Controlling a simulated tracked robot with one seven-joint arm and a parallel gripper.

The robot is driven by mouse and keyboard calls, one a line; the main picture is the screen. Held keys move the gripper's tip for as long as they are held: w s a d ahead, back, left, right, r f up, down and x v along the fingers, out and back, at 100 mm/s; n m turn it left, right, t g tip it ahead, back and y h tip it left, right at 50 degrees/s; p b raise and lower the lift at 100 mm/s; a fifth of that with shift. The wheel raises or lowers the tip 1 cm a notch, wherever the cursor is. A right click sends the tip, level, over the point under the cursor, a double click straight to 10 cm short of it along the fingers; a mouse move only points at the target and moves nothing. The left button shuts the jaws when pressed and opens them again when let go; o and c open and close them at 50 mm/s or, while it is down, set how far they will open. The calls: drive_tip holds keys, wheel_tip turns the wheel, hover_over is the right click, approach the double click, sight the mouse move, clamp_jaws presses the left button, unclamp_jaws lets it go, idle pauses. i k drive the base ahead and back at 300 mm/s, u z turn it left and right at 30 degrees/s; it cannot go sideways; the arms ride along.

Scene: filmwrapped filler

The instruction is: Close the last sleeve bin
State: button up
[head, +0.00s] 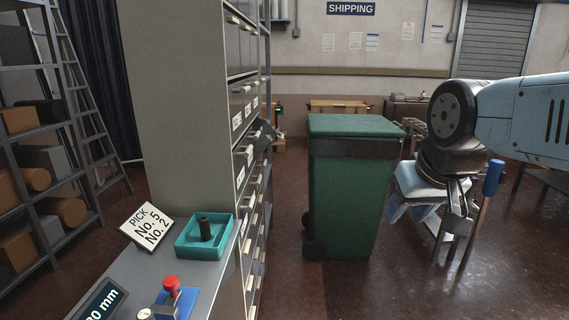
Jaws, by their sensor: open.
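A tall beige cabinet (190,110) shows its narrow drawer front at an angle, with a column of labelled sleeve bins. One bin (267,131) at mid height sticks out past the others and looks tilted open; its inside is hard to see. The other bins look flush, though the steep angle hides detail. My gripper (456,208) hangs at the right, pointing down, open, well apart from the cabinet. Nothing is clearly seen between its fingers.
A green wheeled waste bin (345,200) stands between the cabinet and my gripper. A grey ledge at lower left carries a "PICK No. 5 No. 2" card (146,224), a teal tray (188,246) with a dark cylinder (206,229), and a red-knobbed device (172,292). Shelving (40,150) stands far left.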

sight(268, 133)
drive_tip(key=z, duration=0.95)
drive_tip(key=i, duration=2.45)
drive_tip(key=u, duration=2.7)
drive_tip(key=i, duration=0.35)
drive_tip(key=u, duration=0.1)
